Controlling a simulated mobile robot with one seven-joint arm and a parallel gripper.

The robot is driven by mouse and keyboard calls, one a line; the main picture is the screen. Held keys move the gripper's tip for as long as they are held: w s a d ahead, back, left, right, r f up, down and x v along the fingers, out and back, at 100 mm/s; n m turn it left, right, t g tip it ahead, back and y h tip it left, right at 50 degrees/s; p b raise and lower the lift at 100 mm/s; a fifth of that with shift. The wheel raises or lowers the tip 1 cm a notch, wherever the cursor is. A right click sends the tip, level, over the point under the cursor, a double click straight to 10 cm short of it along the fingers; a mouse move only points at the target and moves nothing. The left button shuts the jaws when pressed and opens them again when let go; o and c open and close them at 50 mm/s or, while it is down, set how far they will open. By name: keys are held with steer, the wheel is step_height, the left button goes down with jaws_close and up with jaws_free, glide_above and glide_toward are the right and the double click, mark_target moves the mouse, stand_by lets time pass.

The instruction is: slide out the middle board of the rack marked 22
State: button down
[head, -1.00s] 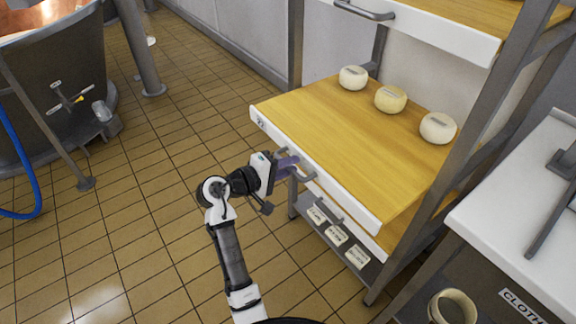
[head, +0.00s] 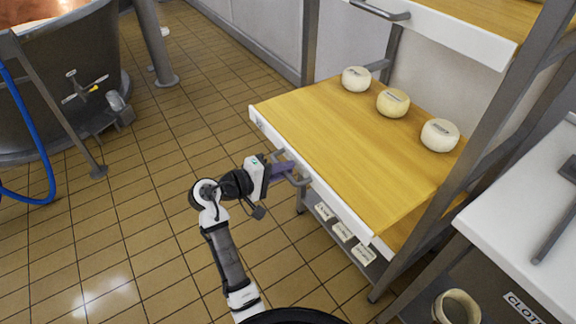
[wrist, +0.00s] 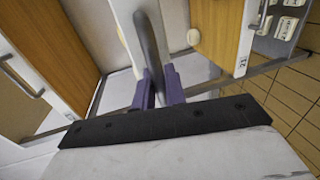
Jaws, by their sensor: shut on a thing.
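The middle board (head: 365,140) is a wooden shelf with a white front, sticking out of the grey metal rack (head: 309,45). Three pale round cheeses stand on it: one at the back left (head: 356,79), one in the middle (head: 393,102) and one at the right (head: 440,135). A small number tag (head: 260,123) sits at the left end of its front, too blurred to read. My gripper (head: 286,169) is shut on the board's grey handle (head: 302,180). In the wrist view, the purple fingers (wrist: 158,88) close on the handle bar (wrist: 150,40).
An upper board with its own handle (head: 380,10) is above. Small labelled blocks (head: 343,231) lie on a low shelf. A white table (head: 525,225) stands at the right and a vat (head: 60,85) at the left.

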steer(key=c, duration=1.5)
jaws_free()
steer(key=shift+a, duration=0.1)
steer(key=b+v, duration=0.1)
steer(key=v, duration=1.2)
steer(key=shift+s+a+r, duration=0.1)
steer(key=shift+s+a, duration=0.15)
